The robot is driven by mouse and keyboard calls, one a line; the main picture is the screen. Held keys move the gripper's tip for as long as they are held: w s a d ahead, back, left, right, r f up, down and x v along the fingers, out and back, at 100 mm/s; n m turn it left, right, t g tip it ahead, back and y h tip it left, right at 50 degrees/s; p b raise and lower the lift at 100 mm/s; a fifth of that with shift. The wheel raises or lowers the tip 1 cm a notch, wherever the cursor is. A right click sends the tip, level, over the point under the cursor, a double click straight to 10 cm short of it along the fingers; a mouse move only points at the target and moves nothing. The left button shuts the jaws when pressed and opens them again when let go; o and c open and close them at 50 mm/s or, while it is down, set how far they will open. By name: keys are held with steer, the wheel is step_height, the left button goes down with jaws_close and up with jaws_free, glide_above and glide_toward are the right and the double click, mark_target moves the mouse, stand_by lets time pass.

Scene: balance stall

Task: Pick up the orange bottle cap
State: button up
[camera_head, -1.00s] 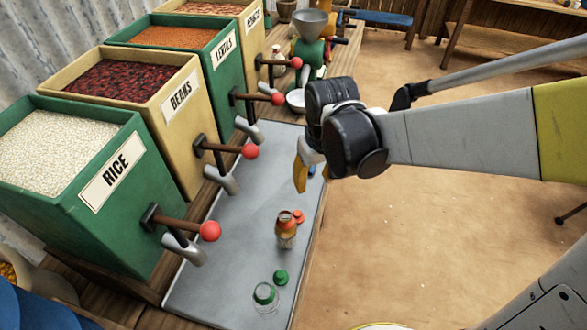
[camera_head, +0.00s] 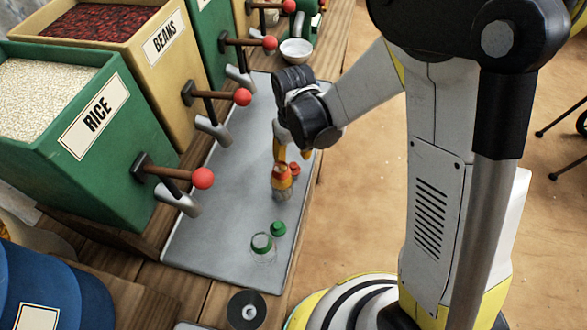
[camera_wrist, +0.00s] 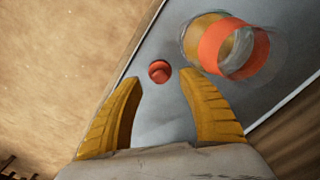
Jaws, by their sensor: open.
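The orange bottle cap (camera_head: 294,169) lies on the grey mat (camera_head: 222,235), close beside the jar with an orange band (camera_head: 281,184). In the wrist view, the small round cap (camera_wrist: 159,71) shows just beyond and between the fingertips, apart from them. The orange-banded clear jar (camera_wrist: 228,48) stands just to its right, near the right finger. My gripper (camera_wrist: 161,77) is open and empty, its two yellow fingers pointing down towards the mat. In the head view, my gripper (camera_head: 293,158) is just above the jar and cap, and its fingers partly overlap the jar.
A green cap (camera_head: 278,228) and a green-topped jar (camera_head: 261,243) stand nearer on the mat. Levers with red knobs (camera_head: 203,178) stick out over its left side from the rice bin (camera_head: 95,122) and beans bin (camera_head: 165,40). A white bowl (camera_head: 296,50) is behind.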

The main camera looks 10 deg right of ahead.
mark_target(293, 165)
step_height(293, 165, down, 4)
steer(key=shift+r+b, duration=0.25)
steer(key=shift+b, duration=0.25)
steer(key=shift+r, duration=0.1)
steer(key=c, duration=0.9)
